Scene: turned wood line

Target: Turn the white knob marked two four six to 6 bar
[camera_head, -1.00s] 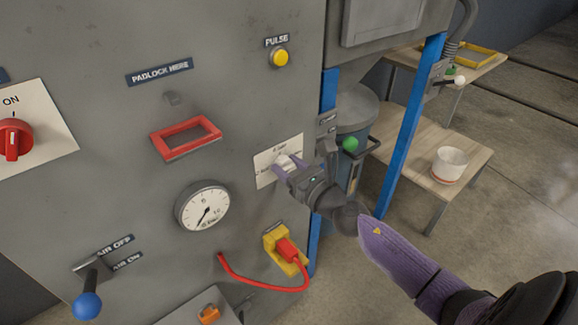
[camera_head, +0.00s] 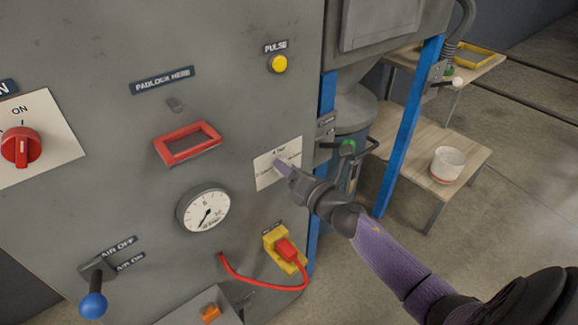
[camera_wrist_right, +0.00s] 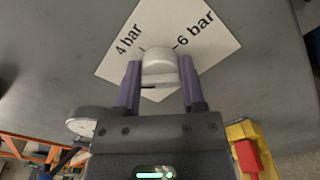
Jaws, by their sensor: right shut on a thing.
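The white knob (camera_wrist_right: 159,66) sits on a pale square plate (camera_wrist_right: 205,22) on the grey cabinet front. The plate reads "4 bar" and "6 bar" in the right wrist view; the 2 bar mark is hidden there. My right gripper (camera_wrist_right: 158,82) is shut on the knob, one purple finger on each side. In the head view the gripper (camera_head: 284,168) mostly covers the knob, and the plate (camera_head: 266,178) shows around it. I cannot tell clearly which mark the knob points to. My left gripper is not in view.
A pressure gauge (camera_head: 203,210) and a red cable plug in a yellow socket (camera_head: 272,237) are below the plate. A red frame (camera_head: 187,144) is to its left. A blue post (camera_head: 405,130) and a wooden bench (camera_head: 425,160) stand to the right.

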